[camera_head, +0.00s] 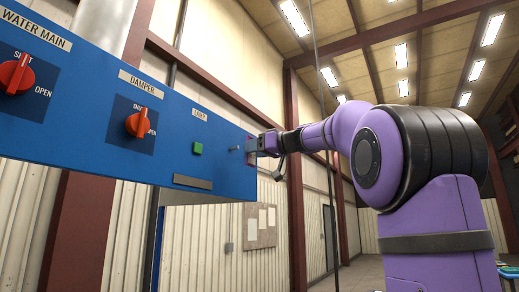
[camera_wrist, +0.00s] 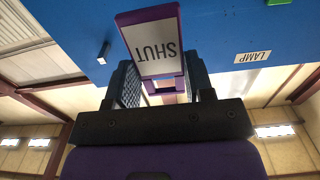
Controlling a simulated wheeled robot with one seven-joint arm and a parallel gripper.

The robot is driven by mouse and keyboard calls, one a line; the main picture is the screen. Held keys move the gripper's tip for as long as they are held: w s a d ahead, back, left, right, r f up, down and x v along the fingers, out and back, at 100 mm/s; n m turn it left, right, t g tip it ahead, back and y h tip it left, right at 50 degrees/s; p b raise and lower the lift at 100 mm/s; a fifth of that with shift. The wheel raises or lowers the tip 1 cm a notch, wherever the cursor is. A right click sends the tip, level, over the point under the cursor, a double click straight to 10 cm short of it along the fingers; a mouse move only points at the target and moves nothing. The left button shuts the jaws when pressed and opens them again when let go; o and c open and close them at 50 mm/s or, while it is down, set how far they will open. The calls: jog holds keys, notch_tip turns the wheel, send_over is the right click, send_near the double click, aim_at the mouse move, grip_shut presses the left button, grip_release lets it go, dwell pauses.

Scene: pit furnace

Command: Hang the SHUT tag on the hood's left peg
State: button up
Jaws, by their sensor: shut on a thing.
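The SHUT tag (camera_wrist: 157,48) is a white plate with a purple border, and its lettering is upside down in the wrist view. My gripper (camera_wrist: 157,88) is shut on its purple lower part. In the head view my gripper (camera_head: 262,146) is at the right end of the blue hood panel (camera_head: 100,160), with a sliver of the purple tag (camera_head: 249,145) beside it. A small peg (camera_head: 235,149) sticks out of the panel just left of the tag, apart from it in the picture. Another peg (camera_wrist: 103,52) shows left of the tag in the wrist view. Whether the tag touches the panel is unclear.
The panel carries a red WATER MAIN knob (camera_head: 15,75), an orange DAMPER knob (camera_head: 138,123), a LAMP label (camera_head: 200,115) and a green button (camera_head: 198,148). A grey strip (camera_head: 192,182) is below the button. Open room lies right of the panel's end.

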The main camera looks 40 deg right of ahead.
aim_at(230, 158)
jog(key=shift+f+x, duration=0.15)
jog(key=shift+x, duration=1.3)
jog(key=shift+f+x, duration=0.1)
jog(key=shift+x, duration=1.3)
jog(key=shift+w+a+f, duration=0.2)
jog(key=shift+w+f, duration=0.25)
jog(key=shift+w, duration=0.2)
jog(key=o, duration=1)
jog(key=v, duration=1)
jog(key=shift+s, duration=0.35)
